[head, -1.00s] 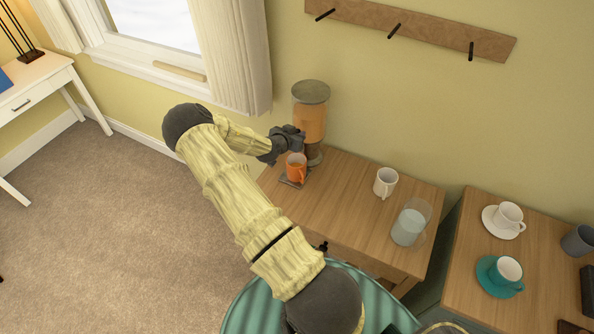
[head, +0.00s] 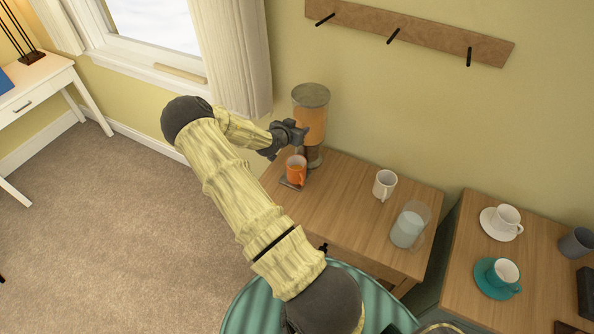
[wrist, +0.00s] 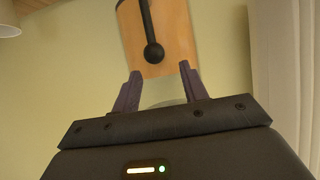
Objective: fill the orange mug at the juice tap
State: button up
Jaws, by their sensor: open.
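The orange mug (head: 296,172) stands upright on a small dark tray (head: 288,185) at the table's far left corner, below the juice dispenser's front. The dispenser (head: 312,112) holds orange juice under a grey lid. Its tap is mostly hidden behind my gripper in the head view. My gripper (head: 299,133) is open and empty, above the mug and close against the dispenser. In the wrist view, a black lever with a round knob (wrist: 153,52) hangs in front of the orange tank (wrist: 172,30), just beyond and between my fingertips (wrist: 160,72). The mug's inside looks orange; its level is unclear.
A white mug (head: 385,184) and a clear pitcher (head: 409,226) of pale liquid stand right on the same wooden table (head: 335,205). A second table (head: 470,238) holds cups on saucers. A curtain (head: 235,60) hangs left of the dispenser.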

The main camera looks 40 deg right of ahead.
jog(key=shift+r+p, duration=0.45)
jog(key=shift+r, duration=0.8)
jog(key=shift+s+a+r+b, duration=0.2)
jog(key=shift+a+b, duration=0.1)
jog(key=shift+a, duration=0.25)
jog(key=b+v, duration=0.3)
jog(key=v, duration=1.3)
jog(key=shift+a, duration=0.1)
